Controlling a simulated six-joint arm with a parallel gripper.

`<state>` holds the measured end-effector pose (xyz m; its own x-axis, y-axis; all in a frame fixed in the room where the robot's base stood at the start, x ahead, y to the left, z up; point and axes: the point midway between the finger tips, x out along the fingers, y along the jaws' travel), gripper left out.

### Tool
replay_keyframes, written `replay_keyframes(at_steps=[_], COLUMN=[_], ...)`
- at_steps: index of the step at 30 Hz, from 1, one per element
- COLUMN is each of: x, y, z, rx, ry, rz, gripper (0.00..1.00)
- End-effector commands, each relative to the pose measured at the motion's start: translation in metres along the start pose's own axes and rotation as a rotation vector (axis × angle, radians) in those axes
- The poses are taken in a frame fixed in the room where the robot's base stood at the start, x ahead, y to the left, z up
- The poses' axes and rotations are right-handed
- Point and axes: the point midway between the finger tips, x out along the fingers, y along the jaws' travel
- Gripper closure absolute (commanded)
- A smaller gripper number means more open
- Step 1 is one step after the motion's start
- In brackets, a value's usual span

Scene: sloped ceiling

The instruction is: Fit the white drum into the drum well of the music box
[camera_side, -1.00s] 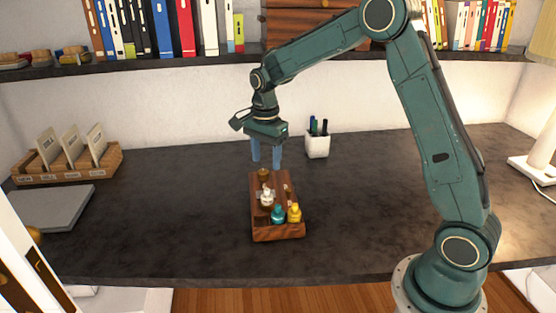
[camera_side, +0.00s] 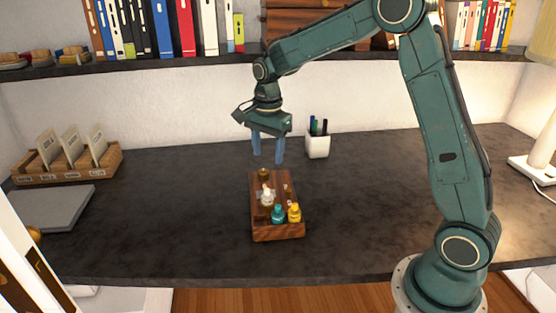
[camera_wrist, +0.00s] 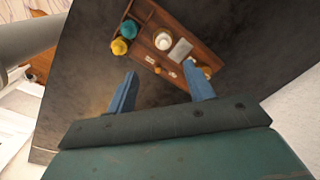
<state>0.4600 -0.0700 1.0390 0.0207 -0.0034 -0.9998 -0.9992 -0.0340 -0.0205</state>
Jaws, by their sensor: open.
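The brown wooden music box (camera_side: 278,232) lies on the dark desk; its top also shows in the wrist view (camera_wrist: 197,50). The white drum (camera_side: 267,196) stands upright on the left part of the box in the side view. In the wrist view the white drum (camera_wrist: 163,41) appears round, beside a grey plate (camera_wrist: 180,50). I cannot tell how deep it sits, and its well is hidden. My gripper (camera_side: 268,158) is open and empty above the far end of the box. Its blue fingers (camera_wrist: 160,72) are spread apart in the wrist view, clear of the drum.
A teal piece (camera_side: 278,214) and a yellow piece (camera_side: 294,212) stand at the near end of the box. A white pen cup (camera_side: 318,146) stands behind to the right. A card rack (camera_side: 70,165) and a grey slab (camera_side: 55,208) lie left. Desk around the box is clear.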

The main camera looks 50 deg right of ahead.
Motion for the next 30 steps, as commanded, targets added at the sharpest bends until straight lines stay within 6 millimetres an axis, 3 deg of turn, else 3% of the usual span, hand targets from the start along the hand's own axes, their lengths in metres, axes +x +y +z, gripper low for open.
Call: replay_keyframes(at_steps=[5,15,22,30], x=[-0.031,-0.088,-0.113,-0.125], y=[0.021,0.085,0.134,0.192], z=[0.011,0.035,0.05,0.064], rx=[-0.141,-0.507,-0.757,-1.046], ry=[0.011,0.061,0.114,0.195], rz=[-0.047,-0.152,-0.217,-0.285], gripper=[0.47,0.47,0.47,0.47])
